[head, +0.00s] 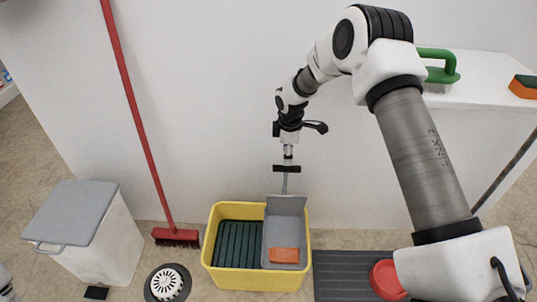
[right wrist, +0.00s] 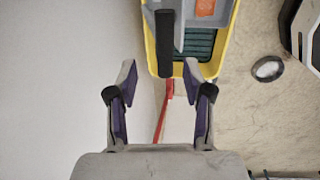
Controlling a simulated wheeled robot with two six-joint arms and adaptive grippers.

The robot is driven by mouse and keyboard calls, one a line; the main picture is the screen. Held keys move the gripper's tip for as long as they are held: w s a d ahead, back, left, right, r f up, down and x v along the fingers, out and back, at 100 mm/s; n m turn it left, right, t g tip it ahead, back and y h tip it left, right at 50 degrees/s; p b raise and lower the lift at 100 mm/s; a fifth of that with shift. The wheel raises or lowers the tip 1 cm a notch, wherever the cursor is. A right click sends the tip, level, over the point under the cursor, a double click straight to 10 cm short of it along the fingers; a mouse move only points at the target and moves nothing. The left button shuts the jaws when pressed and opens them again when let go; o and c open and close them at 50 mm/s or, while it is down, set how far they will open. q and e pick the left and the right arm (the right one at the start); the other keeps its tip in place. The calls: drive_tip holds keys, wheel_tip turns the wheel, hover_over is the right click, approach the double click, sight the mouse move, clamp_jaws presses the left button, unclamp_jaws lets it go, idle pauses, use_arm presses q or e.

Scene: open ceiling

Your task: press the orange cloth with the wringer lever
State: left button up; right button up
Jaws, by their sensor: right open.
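The orange cloth (head: 284,255) lies in the grey wringer (head: 286,207) on the right side of the yellow bucket (head: 225,275). It also shows at the top of the right wrist view (right wrist: 205,8). The wringer lever (head: 287,169) stands up at the back, with a black crossbar grip. In the right wrist view the black grip (right wrist: 165,42) appears ahead of and between my fingers. My right gripper (head: 288,157) is open and empty, just above the lever grip; I cannot tell whether it touches. My left gripper is not in view.
A red broom (head: 175,237) leans on the wall, left of the bucket. A grey-lidded bin (head: 85,215) stands further left. A round black-and-white thing (head: 168,283) lies on the floor. A dark mat (head: 342,275) and a red round thing (head: 387,280) are right of the bucket.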

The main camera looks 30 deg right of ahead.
sight(288, 168)
drive_tip(key=f, duration=0.2)
drive_tip(key=f+b, duration=0.1)
drive_tip(key=f, duration=0.4)
drive_tip(key=shift+d+f, duration=0.2)
drive_tip(key=shift+d, duration=0.05)
clamp_jaws()
